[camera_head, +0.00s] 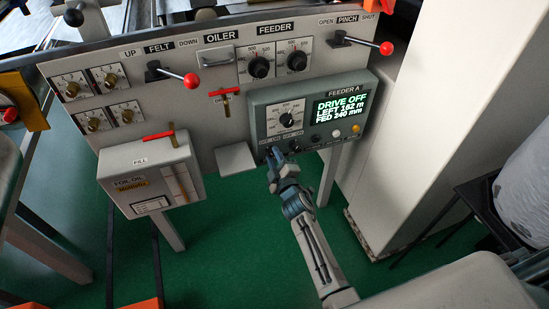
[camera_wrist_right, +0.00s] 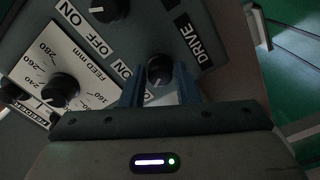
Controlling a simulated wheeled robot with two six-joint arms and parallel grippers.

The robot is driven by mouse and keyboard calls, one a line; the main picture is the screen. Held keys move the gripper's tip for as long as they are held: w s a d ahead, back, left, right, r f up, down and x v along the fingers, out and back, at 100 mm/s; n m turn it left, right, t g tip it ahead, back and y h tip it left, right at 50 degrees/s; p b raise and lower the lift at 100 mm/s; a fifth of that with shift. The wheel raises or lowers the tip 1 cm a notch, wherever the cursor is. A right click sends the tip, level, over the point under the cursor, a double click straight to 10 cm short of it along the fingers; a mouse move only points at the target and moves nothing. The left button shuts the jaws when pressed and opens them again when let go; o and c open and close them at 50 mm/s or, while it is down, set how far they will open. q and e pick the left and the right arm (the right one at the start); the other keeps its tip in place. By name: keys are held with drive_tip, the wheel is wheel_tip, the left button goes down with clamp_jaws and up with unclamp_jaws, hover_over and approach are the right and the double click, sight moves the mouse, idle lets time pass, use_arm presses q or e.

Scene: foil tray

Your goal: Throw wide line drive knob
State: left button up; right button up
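The grey FEEDER A box (camera_head: 258,122) carries a feed dial (camera_head: 287,117) and a lit display (camera_head: 341,106) reading "DRIVE OFF", "LEFT 162 m", "FED 240 mm". My right gripper (camera_head: 275,158) is at the lower left of this box and hides the knob there. In the right wrist view, a small black knob (camera_wrist_right: 159,70) beside the word DRIVE stands between the two blue fingers of my right gripper (camera_wrist_right: 160,88). Narrow gaps seem to show between knob and fingers. A second black knob (camera_wrist_right: 108,8) has OFF and ON labels. My left gripper is not in view.
More small buttons, one white (camera_head: 336,134) and one yellow (camera_head: 355,128), sit right of my gripper. Red-knobbed levers (camera_head: 190,80) stick out of the large panel (camera_head: 215,125) above. A FOIL OIL box (camera_head: 150,180) stands at left, a white column (camera_head: 425,130) at right.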

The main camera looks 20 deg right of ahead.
drive_tip(key=o, duration=0.4)
drive_tip(key=shift+c, duration=0.2)
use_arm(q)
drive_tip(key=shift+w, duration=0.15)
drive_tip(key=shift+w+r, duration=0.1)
use_arm(e)
drive_tip(key=shift+s, duration=0.1)
drive_tip(key=shift+s, duration=0.4)
drive_tip(key=s, duration=0.2)
drive_tip(key=shift+s+d+p, duration=0.1)
drive_tip(key=shift+s+p, duration=0.25)
approach(273, 155)
drive_tip(key=s, duration=0.2)
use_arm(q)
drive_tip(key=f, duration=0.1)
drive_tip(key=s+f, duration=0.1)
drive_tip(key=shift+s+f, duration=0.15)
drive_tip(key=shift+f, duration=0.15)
use_arm(e)
drive_tip(key=shift+s, duration=0.15)
